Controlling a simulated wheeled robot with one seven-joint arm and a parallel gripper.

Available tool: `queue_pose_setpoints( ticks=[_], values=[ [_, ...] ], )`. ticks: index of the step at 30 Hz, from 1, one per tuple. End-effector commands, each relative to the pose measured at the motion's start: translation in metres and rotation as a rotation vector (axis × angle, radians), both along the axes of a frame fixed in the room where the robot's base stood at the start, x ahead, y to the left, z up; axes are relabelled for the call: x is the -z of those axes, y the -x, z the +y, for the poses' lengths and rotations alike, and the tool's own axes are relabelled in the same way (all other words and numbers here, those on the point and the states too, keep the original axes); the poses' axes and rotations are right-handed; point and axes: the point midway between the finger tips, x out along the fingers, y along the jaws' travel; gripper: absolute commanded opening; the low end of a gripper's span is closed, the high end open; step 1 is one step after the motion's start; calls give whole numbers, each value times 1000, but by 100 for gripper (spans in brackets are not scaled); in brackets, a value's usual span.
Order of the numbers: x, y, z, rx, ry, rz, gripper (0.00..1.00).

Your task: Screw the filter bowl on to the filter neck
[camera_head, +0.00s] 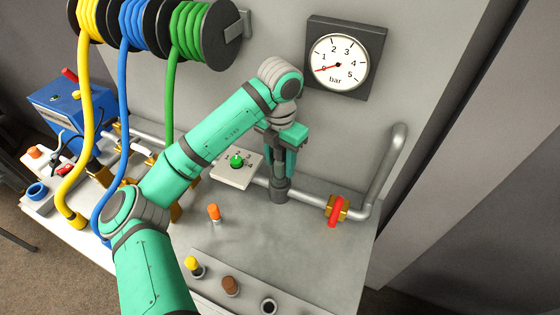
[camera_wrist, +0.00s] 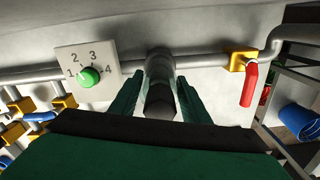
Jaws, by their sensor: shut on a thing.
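My gripper (camera_head: 281,172) reaches down to the pipe and is shut on the filter bowl, a dark grey cylinder. In the wrist view the bowl (camera_wrist: 160,103) is between my two green fingers, its near end facing the camera. The filter neck (camera_head: 279,192) is the grey upright piece on the pipe, directly beyond the fingertips. In the wrist view the neck (camera_wrist: 159,68) appears in line with the bowl. The two look close together or touching; the joint and thread are hidden, so I cannot tell how far they are engaged.
The pipe carries a brass valve with a red handle (camera_head: 336,210) right of the neck. A plate with a green knob (camera_head: 237,161) stands to the left. The gauge (camera_head: 338,65) above reads near 0 bar. Yellow, blue and green hoses hang at left. An orange-capped peg (camera_head: 213,212) stands in front.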

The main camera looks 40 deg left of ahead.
Motion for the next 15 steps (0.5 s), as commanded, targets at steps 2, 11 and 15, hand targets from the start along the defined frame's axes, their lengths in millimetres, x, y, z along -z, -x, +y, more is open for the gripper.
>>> queue_pose_setpoints(
  ticks=[2, 11, 15],
  values=[
    [0, 0, 0, 71, 0, -1, 18],
    [0, 0, 0, 152, 0, -1, 18],
    [0, 0, 0, 151, 0, -1, 57]
  ],
)
